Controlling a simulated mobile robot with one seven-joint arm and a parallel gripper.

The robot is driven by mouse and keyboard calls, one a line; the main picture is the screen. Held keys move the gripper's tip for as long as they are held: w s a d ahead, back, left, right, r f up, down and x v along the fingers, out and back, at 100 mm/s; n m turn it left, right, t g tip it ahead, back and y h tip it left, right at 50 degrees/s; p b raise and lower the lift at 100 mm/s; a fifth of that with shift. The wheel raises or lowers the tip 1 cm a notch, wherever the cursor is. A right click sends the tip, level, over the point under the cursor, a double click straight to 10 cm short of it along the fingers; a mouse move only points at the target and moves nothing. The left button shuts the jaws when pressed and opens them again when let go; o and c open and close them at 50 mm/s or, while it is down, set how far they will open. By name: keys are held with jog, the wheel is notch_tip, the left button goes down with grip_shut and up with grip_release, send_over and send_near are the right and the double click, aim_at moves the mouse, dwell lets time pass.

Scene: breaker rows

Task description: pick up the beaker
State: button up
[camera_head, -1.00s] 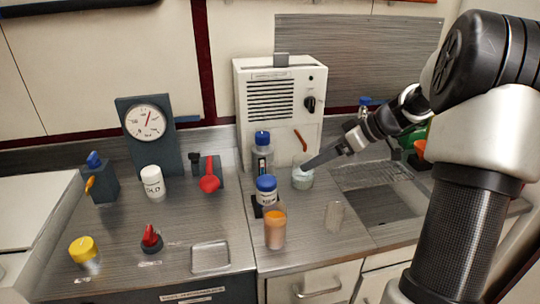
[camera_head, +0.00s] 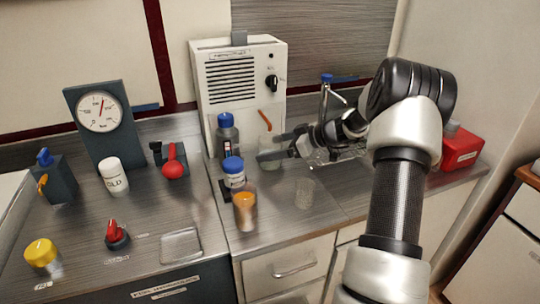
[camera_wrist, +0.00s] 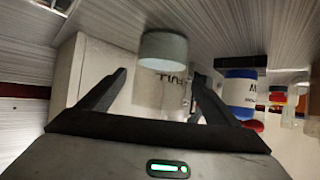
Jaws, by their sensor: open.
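The beaker (camera_head: 269,160) is a clear glass with pale contents, standing on the counter in front of the white box. My gripper (camera_head: 285,142) reaches toward it from the right, and a dark finger crosses in front of its upper part. In the wrist view, which is turned over, the beaker (camera_wrist: 162,52) shows between the two spread fingers of my gripper (camera_wrist: 158,82). The gripper is open. I cannot tell whether a finger touches the glass.
A blue-capped jar (camera_head: 234,172), an orange-filled glass (camera_head: 244,212) and an empty clear glass (camera_head: 304,193) stand in front of the beaker. A blue-capped bottle (camera_head: 227,135) is to its left. The white box (camera_head: 241,80) rises behind. A red container (camera_head: 460,150) is at the right.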

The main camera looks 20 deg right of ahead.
jog(key=shift+f+x, duration=0.2)
jog(key=shift+x, duration=2.55)
jog(key=shift+d, duration=0.1)
jog(key=shift+s, duration=0.1)
jog(key=shift+c, duration=0.2)
jog(key=c, duration=1.2)
jog(key=shift+c, duration=0.2)
jog(key=shift+r, duration=0.15)
